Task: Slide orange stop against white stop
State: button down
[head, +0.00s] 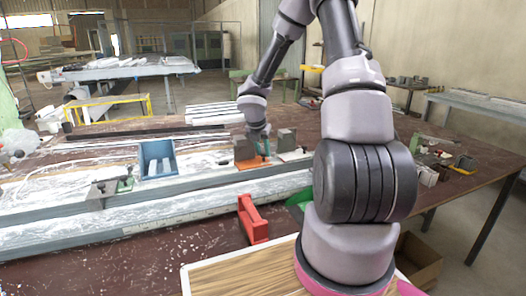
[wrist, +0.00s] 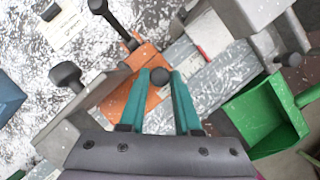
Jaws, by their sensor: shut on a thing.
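The orange stop (head: 252,164) sits on the rail of the long bench profile, with a grey upright block on its left side. In the wrist view its orange base (wrist: 150,97) shows under my fingers. My gripper (head: 263,146) has teal fingers, shut on a dark round knob (wrist: 160,76) at the orange stop. The white stop (head: 294,156) stands just to the right on the same rail, with its own grey block (head: 286,140). In the wrist view, a strip of scratched rail (wrist: 188,73) shows between the orange base and the white stop (wrist: 207,36).
A blue bin (head: 157,159) stands left of the orange stop. A red bracket (head: 252,219) is at the front of the profile. A green scoop-like bin (wrist: 266,118) lies close on the right in the wrist view. Small parts (head: 462,165) lie at the table's right.

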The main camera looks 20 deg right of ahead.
dwell(0.8)
jog(key=d, duration=0.5)
jog(key=c, duration=0.9)
grip_release()
jog(key=v, duration=1.1)
